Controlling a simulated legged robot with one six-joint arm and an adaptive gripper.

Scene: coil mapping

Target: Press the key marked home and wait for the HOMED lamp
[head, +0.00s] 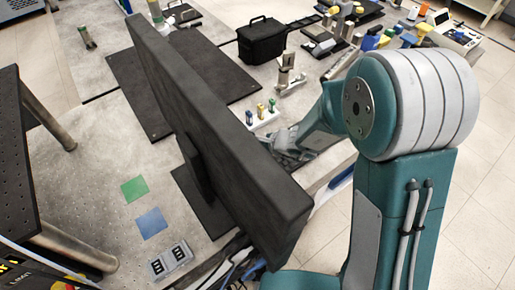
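No key marked home and no HOMED lamp can be made out in the head view. A white and yellow desktop unit with a small screen and buttons (452,32) stands at the far right of the bench; its labels are too small to read. A dark box with coloured keys (35,275) is cut off at the bottom left, and part of a word like "LIMIT" shows on it. My gripper (287,146) is low behind the right side of a black upright panel, which partly hides it. I cannot tell whether its fingers are open or shut.
The large black panel (205,120) stands on a foot across the middle. Near my gripper is a white rack with small coloured pieces (262,118). A black case (262,40) is behind. A small two-switch block (170,261) and cables lie in front. Grey bench left of the panel is fairly clear.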

